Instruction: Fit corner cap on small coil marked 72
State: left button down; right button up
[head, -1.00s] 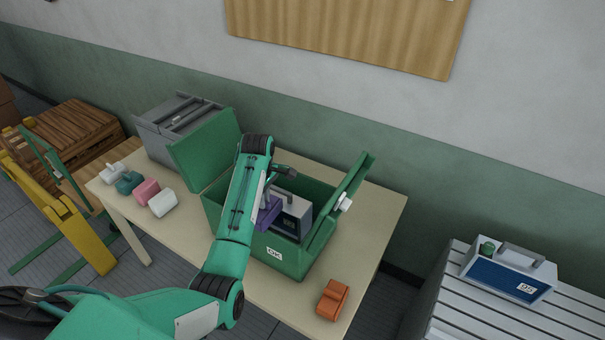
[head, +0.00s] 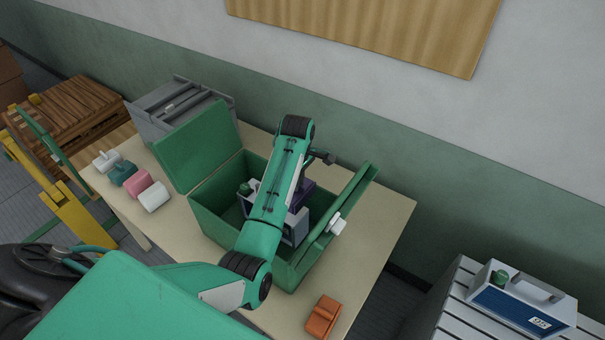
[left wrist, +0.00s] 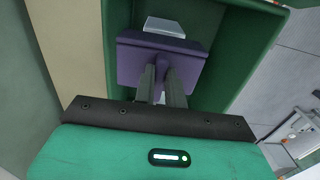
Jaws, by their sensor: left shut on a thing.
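My left gripper (left wrist: 163,78) is shut on a purple corner cap (left wrist: 132,60), inside the open green box. In the head view the cap (head: 304,190) shows beyond my arm, near the right end of a grey coil unit (head: 299,230). The unit stands in the box, with a green cap (head: 245,188) on its left end. My arm hides its middle, and I cannot read a number on it. I cannot tell whether the purple cap touches it. In the left wrist view a pale grey piece (left wrist: 165,27) shows just beyond the cap. My right gripper is not in view.
The green box (head: 213,222) has its left lid (head: 197,145) and right flap (head: 340,210) raised. White, teal and pink caps line the table's left edge. An orange cap (head: 323,316) lies at the front. A grey-blue unit (head: 520,303) stands on a slatted surface at right.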

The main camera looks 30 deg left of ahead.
pick_arm(q)
jog(key=shift+s+f, duration=0.35)
jog(key=shift+s, duration=0.1)
notch_tip(320, 180, down, 2)
jog(key=shift+f, duration=0.25)
notch_tip(320, 180, down, 3)
jog(key=shift+f, duration=0.2)
notch_tip(320, 180, down, 2)
jog(key=shift+f+b, duration=0.25)
jog(key=shift+b, duration=0.05)
jog(key=shift+f, duration=0.75)
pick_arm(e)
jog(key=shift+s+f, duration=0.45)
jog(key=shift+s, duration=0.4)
pick_arm(q)
jog(key=shift+f, duration=0.3)
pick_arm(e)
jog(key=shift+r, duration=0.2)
pick_arm(q)
jog(key=c, duration=1.4)
grip_release()
jog(key=shift+r, duration=0.1)
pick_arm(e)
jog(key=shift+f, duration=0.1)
